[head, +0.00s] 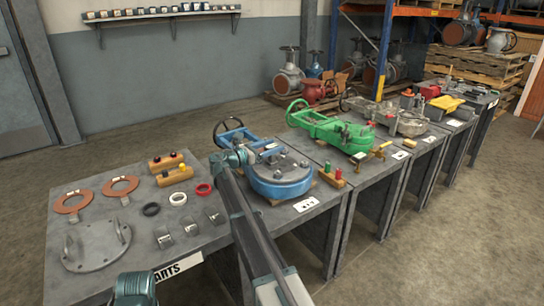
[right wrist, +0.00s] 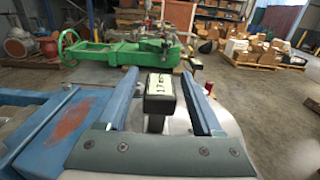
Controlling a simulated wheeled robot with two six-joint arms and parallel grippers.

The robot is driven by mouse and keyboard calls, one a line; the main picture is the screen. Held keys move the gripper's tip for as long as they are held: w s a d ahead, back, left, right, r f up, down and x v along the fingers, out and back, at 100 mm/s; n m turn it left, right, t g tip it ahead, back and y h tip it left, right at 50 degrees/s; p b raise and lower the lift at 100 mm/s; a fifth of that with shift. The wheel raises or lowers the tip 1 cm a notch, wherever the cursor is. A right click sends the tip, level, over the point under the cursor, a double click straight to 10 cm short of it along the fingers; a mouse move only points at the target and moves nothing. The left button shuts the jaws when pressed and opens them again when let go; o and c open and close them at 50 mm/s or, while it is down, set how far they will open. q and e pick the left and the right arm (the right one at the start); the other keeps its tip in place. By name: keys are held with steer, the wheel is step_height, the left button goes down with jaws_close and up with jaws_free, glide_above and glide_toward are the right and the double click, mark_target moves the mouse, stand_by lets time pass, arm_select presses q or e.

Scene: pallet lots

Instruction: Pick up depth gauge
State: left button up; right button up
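A dark block with a pale display or label, which I take to be the depth gauge (right wrist: 159,97), stands between the fingers of my right gripper (right wrist: 164,90) in the right wrist view. The fingers are apart, with a visible gap at the block's right side; contact on its left is unclear. Its stem runs down below the head, and its foot is hidden. In the head view my right gripper (head: 237,157) is over the blue valve (head: 282,180), and I cannot make out the gauge there.
A green valve (head: 330,127) stands on the bench beyond the blue one; it also shows in the right wrist view (right wrist: 115,54). Rings, a round cover (head: 96,247) and small parts lie on the near bench (head: 65,205). A block with knobs (head: 332,178) sits between the valves.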

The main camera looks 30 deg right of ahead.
mark_target(272, 146)
jaws_close()
steer(key=shift+r, duration=0.15)
stand_by(0.4)
step_height(272, 146, up, 3)
steer(key=p, duration=0.3)
steer(key=shift+r+p, duration=0.35)
steer(key=shift+p, duration=0.15)
steer(key=s+a, duration=0.3)
steer(key=s, duration=0.4)
steer(key=s+a+r+p, duration=0.1)
steer(key=s+a, duration=0.3)
steer(key=s, duration=0.3)
steer(key=shift+s, duration=0.25)
